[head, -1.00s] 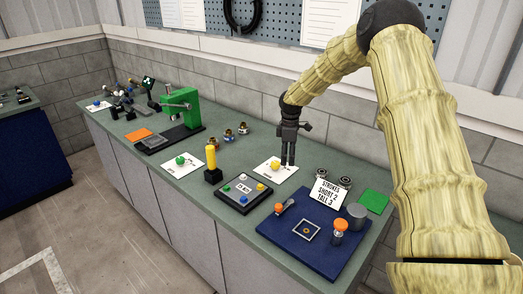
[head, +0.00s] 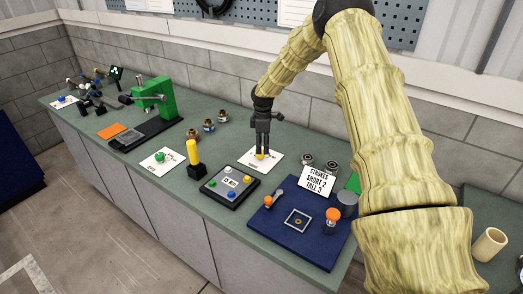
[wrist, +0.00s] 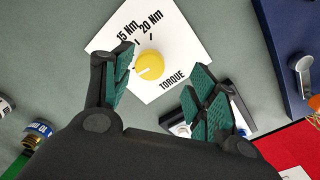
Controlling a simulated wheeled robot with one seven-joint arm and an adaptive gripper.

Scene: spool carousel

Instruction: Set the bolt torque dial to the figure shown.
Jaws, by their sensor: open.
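The torque dial is a yellow knob (head: 260,155) on a white card (head: 274,167) on the bench. In the wrist view the knob (wrist: 150,65) has a small pale mark at its lower left. Its card (wrist: 185,58) reads TORQUE, with 15 Nm and 20 Nm beside ticks. My gripper (head: 262,148) points down at the knob in the head view. In the wrist view my gripper (wrist: 161,61) is open, its fingers spread either side of the knob; I cannot tell whether they touch it. A dark panel (head: 212,196) has a small display, too small to read surely.
A blue mat (head: 270,231) with orange-topped parts and a STROKES sign (head: 317,181) lies to the right. A yellow post (head: 194,153), another card with a green knob (head: 160,155), small fittings and a green press (head: 161,93) stand to the left.

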